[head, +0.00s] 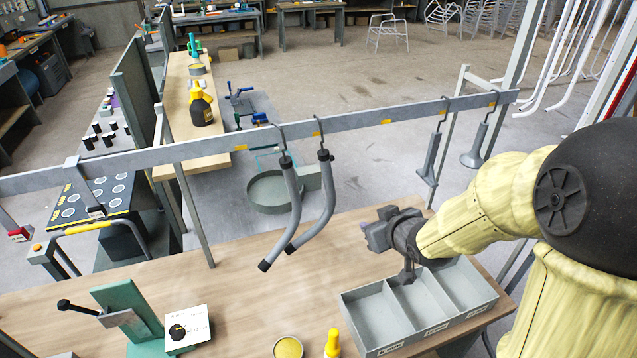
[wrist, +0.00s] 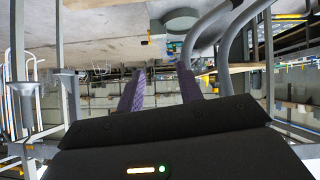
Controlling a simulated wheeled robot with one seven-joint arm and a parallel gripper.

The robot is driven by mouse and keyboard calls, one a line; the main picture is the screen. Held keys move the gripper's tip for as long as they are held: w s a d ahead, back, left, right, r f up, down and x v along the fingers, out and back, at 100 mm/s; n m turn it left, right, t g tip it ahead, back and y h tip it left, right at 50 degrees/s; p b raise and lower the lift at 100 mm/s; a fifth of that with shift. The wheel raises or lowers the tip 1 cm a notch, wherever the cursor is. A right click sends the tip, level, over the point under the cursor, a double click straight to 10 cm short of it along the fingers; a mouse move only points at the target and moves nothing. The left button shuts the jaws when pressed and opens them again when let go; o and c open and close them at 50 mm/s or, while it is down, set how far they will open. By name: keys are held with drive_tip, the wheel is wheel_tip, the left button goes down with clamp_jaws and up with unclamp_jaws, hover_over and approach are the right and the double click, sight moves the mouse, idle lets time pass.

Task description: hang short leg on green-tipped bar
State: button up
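Two bent grey tubes with black ends, the left one (head: 293,205) and the right one (head: 326,195), hang from hooks on a grey rail. Two straight grey legs with flared feet, one (head: 430,155) and another (head: 478,148), hang farther right on it. I cannot tell which piece is the short leg. I cannot make out a green-tipped bar. My gripper (head: 370,234) is above the table, right of the bent tubes and apart from them. In the wrist view its purple fingers (wrist: 159,92) stand apart with nothing held between them; curved grey tubes (wrist: 222,40) show to their right.
The rail (head: 365,119) crosses above the wooden table (head: 240,262). A grey divided tray (head: 410,305), seemingly empty, sits below my gripper. A green lever stand (head: 125,308), a white card (head: 188,328) and a yellow-capped bottle (head: 332,345) stand near the front. The table's middle is clear.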

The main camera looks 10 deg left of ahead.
drive_tip(key=a+r+n+y+p, duration=0.1)
drive_tip(key=a+r+n+y, duration=0.4)
drive_tip(key=a, duration=0.8)
drive_tip(key=shift+s+r+g+y+p, duration=0.3)
drive_tip(key=shift+r+y, duration=0.65)
drive_tip(key=shift+y, duration=0.15)
